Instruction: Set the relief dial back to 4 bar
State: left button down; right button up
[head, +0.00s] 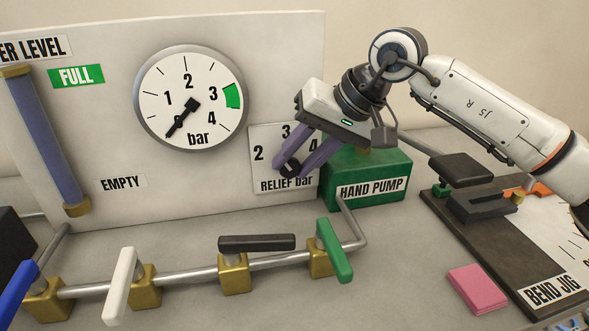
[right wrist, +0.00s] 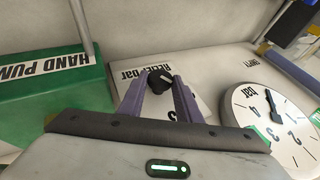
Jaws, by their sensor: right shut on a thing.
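The relief dial is a small black knob (head: 289,171) on a white plate (head: 262,144) marked 2, 3, 4 and "RELIEF bar". My right gripper (head: 293,165) reaches down to it with its purple fingers on either side of the knob, shut on it. In the right wrist view the knob (right wrist: 160,79) sits between the fingertips of the gripper (right wrist: 159,86) and shows a pale mark. I cannot tell which number the mark meets; the fingers hide part of the scale. My left gripper is not in view.
The round pressure gauge (head: 190,72) has its needle at the lower left, below 1. The green hand pump (head: 366,184) stands just right of the dial. Pipe valves with black (head: 256,243), white (head: 118,286), green and blue handles run in front. A bend jig (head: 470,230) lies right.

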jog(key=shift+d+f+y+b, duration=0.1)
jog(key=shift+d+y+b, duration=0.05)
jog(key=shift+y+b, duration=0.35)
jog(key=o, duration=1.1)
jog(key=shift+c, duration=0.2)
jog(key=v, duration=1)
jog(key=shift+d, duration=0.2)
